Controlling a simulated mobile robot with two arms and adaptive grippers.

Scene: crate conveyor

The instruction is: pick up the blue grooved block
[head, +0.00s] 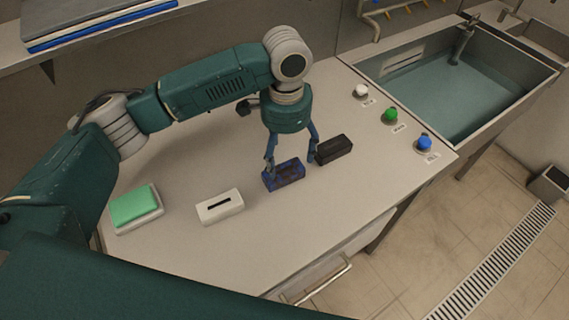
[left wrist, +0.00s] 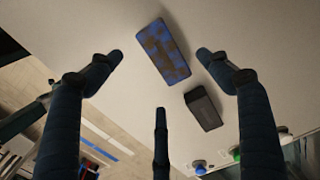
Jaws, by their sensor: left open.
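The blue block (head: 284,174), mottled with dark brown patches, lies on the grey worktop near its front edge. A groove in it is not clear to me. My left gripper (head: 292,164) points down over it, open, with one finger in front of the block's left end and another past its right end. In the left wrist view the block (left wrist: 162,52) lies beyond the spread fingers (left wrist: 160,54), between the two side ones, with nothing gripped. Whether a finger touches it I cannot tell. My right gripper is not in view.
A black block (head: 334,149) lies close to the right finger. A white slotted block (head: 220,206) and a green pad on a white base (head: 135,207) lie to the left. White, green and blue knobs (head: 424,142) line the right side before a sink (head: 470,75).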

